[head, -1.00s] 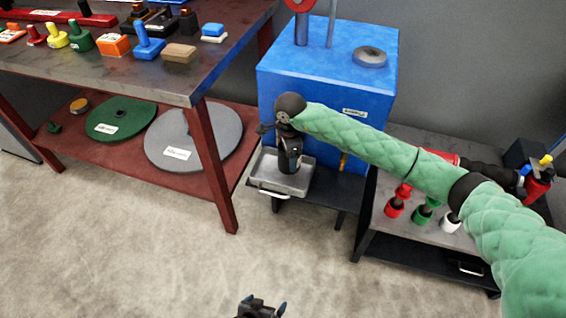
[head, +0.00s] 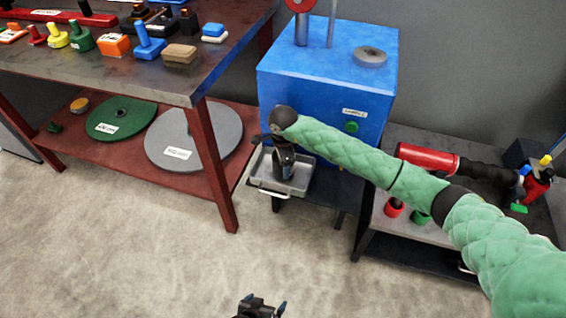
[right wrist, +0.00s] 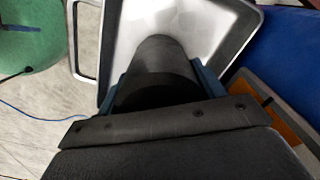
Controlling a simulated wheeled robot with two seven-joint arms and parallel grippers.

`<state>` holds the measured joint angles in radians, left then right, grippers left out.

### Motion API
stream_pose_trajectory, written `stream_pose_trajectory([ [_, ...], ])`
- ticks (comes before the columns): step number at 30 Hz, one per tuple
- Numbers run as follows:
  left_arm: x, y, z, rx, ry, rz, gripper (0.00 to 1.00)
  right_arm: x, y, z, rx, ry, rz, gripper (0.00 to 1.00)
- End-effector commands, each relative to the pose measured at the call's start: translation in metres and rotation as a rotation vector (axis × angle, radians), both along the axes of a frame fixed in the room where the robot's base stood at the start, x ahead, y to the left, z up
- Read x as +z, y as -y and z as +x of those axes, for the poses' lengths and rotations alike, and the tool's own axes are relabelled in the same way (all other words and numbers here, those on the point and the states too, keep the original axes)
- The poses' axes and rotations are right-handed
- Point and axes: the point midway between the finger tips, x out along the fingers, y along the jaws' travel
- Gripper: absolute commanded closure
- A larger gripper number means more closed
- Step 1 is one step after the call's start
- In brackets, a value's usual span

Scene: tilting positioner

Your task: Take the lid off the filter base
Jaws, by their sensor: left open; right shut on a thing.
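My right gripper (head: 284,172) points down over a grey metal tray (head: 268,188) at the foot of the blue cabinet. In the right wrist view it is shut on a dark cylinder (right wrist: 165,60), which looks like the lid. The cylinder's far end lies over the tray floor in that view. I cannot make out the filter base: the gripper and the cylinder hide what is beneath, and I cannot tell whether they are joined. My left gripper (head: 260,307) is open and empty at the bottom edge of the head view, over bare floor.
The blue cabinet (head: 320,85) stands right behind the tray, with a green button (head: 351,127) on its front. A workbench (head: 190,85) with several coloured parts is at left. A dark low cart (head: 385,243) with a red cylinder (head: 428,158) is at right. The front floor is clear.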

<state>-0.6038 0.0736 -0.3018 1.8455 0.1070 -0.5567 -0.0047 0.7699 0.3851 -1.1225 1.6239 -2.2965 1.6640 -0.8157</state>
Motion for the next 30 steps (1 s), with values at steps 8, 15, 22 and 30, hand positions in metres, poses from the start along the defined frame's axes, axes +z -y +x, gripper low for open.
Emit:
stream_pose_trajectory([
  [8, -0.002, 0.000, 0.001, 0.001, 0.002, 0.000, 0.00, -0.002, 0.000, 0.000, 0.000, 0.000, 0.000, 0.10],
  [15, 0.000, 0.000, 0.001, 0.001, 0.002, 0.000, 0.00, 0.000, 0.000, 0.000, 0.000, 0.000, 0.000, 0.10],
  [22, 0.000, 0.000, 0.001, 0.001, 0.002, 0.000, 0.00, 0.025, 0.000, 0.001, 0.001, 0.003, 0.000, 0.10],
  [30, -0.004, 0.000, 0.000, 0.001, 0.002, 0.000, 0.00, 0.077, 0.001, 0.001, 0.000, 0.003, 0.000, 0.10],
])
